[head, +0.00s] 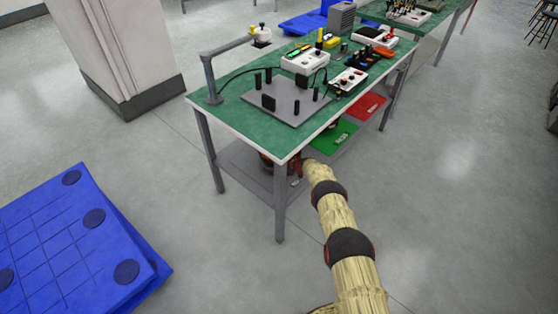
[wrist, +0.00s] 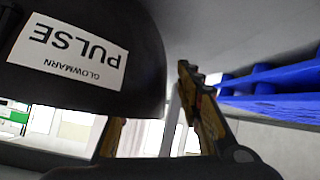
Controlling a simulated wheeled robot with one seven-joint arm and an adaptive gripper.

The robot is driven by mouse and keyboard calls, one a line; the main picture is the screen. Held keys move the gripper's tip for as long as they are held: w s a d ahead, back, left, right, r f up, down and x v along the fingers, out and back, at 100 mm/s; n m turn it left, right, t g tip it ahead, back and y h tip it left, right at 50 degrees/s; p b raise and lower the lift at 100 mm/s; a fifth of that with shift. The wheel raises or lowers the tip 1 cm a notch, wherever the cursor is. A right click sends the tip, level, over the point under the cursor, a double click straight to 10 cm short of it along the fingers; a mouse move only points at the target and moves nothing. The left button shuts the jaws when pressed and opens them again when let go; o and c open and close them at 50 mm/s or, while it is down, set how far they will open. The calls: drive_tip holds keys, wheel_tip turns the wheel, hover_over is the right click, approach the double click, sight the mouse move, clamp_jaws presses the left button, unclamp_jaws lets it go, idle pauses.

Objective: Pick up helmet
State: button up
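The helmet (wrist: 140,45) is a glossy black rounded shell filling the upper left of the wrist view. It bears a white label reading "PULSE GLOWMARN", upside down in this view. My gripper (wrist: 160,95) has its two fingers apart; the right one shows in full beside the helmet's edge, with a gap. The left finger is partly hidden behind the helmet. In the head view my gripper (head: 296,166) reaches under the near edge of the table. A dark shape beside it there may be the helmet, mostly hidden by the tabletop and leg.
The green-topped table (head: 235,112) carries a grey fixture plate (head: 285,104) and several instruments. Its lower shelf (head: 240,165) is grey, with green (head: 335,136) and red (head: 367,106) trays alongside. Blue pallets (head: 75,245) lie at the left.

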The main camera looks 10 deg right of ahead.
drive_tip(key=shift+w+a+f, duration=0.15)
drive_tip(key=shift+w+a, duration=0.05)
drive_tip(key=shift+w, duration=0.1)
drive_tip(key=shift+c, duration=0.2)
drive_tip(key=c, duration=0.7)
clamp_jaws()
